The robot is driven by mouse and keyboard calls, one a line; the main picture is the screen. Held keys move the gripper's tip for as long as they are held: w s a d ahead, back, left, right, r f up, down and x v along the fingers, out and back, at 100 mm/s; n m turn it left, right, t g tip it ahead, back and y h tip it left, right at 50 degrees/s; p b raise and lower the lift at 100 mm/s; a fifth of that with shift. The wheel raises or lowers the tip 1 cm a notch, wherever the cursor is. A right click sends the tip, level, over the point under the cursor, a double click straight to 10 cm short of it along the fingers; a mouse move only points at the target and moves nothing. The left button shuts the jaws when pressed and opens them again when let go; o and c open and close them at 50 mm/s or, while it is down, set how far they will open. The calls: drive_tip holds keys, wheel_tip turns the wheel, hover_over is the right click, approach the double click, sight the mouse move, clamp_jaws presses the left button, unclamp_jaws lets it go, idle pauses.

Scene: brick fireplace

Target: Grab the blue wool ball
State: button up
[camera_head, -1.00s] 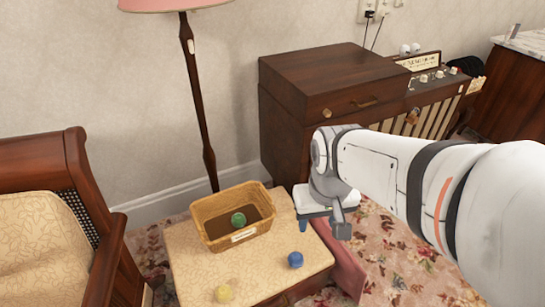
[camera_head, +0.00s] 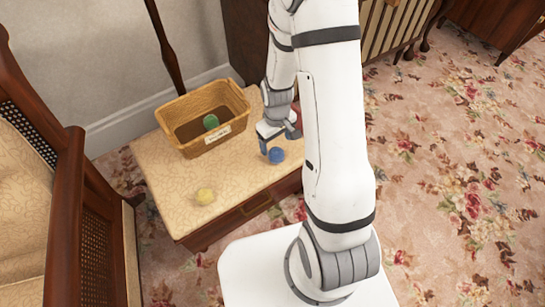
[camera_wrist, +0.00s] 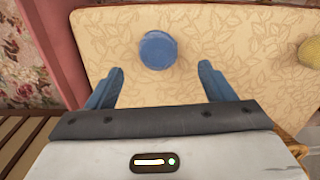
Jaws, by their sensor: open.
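The blue wool ball (camera_head: 276,155) lies on the cream patterned top of a small low table (camera_head: 235,185), near its right side. In the wrist view the blue ball (camera_wrist: 158,50) sits just beyond the fingertips, roughly centred between them and apart from both. My gripper (camera_head: 277,143) is over the table right by the ball. In the wrist view my gripper (camera_wrist: 161,70) shows its two blue fingers spread wide with nothing between them.
A wicker basket (camera_head: 236,136) holding a green ball (camera_head: 210,122) stands at the table's back. A yellow ball (camera_head: 205,196) lies near the front left; it also shows in the wrist view (camera_wrist: 310,52). A wooden armchair (camera_head: 88,215) stands left. Floral carpet (camera_head: 455,190) is open at right.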

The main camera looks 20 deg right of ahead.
sight(277, 152)
wheel_tip(277, 152, down, 8)
drive_tip(key=b, duration=0.3)
drive_tip(key=shift+d+b, duration=0.1)
drive_tip(key=shift+b, duration=0.25)
drive_tip(key=shift+r, duration=0.15)
drive_tip(key=shift+c, duration=0.6)
drive_tip(key=c, duration=1)
drive_tip(key=shift+o, duration=0.2)
drive_tip(key=shift+r, duration=0.1)
